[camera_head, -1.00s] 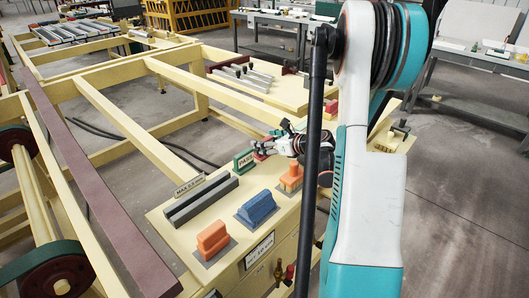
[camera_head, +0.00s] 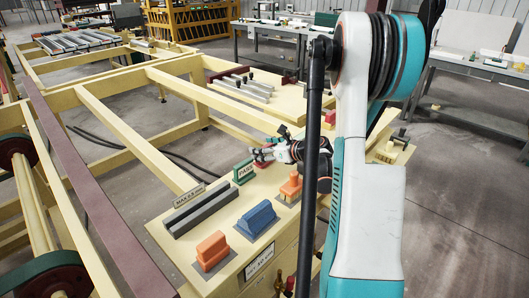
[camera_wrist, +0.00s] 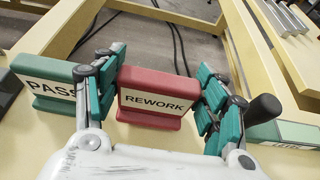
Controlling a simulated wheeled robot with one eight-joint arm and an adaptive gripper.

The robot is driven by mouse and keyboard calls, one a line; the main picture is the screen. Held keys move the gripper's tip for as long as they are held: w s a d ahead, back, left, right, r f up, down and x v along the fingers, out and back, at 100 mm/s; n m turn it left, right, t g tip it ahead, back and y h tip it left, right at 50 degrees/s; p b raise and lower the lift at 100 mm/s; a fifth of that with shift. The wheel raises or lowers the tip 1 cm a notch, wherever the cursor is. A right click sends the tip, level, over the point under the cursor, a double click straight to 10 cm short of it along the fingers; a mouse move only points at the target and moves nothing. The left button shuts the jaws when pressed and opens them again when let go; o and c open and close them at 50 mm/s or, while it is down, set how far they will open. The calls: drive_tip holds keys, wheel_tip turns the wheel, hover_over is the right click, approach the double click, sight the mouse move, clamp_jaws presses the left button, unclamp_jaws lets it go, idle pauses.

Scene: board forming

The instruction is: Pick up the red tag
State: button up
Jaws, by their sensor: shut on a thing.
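The red tag (camera_wrist: 151,98), a small red block with a white label reading REWORK, stands upright between my fingers in the wrist view. My gripper (camera_wrist: 160,82) is shut on it, with teal finger pads against its left and right ends. In the head view my gripper (camera_head: 264,154) is low over the cream bench top, right of the green PASS tag (camera_head: 244,171). There the red tag is mostly hidden by the fingers. I cannot tell whether its base still touches the bench.
The green PASS tag (camera_wrist: 50,82) stands close left of my fingers in the wrist view, and another green tag (camera_wrist: 285,134) lies to the right. Orange (camera_head: 211,250) and blue (camera_head: 257,217) blocks and a grey grooved bar (camera_head: 200,207) sit nearer on the bench.

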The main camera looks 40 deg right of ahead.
sight(264, 146)
wheel_tip(264, 146, up, 19)
drive_tip(key=p, duration=0.6)
drive_tip(key=shift+f, duration=0.1)
drive_tip(key=o, duration=0.4)
drive_tip(key=shift+c, duration=0.2)
drive_tip(key=c, duration=0.4)
drive_tip(key=shift+o, duration=0.2)
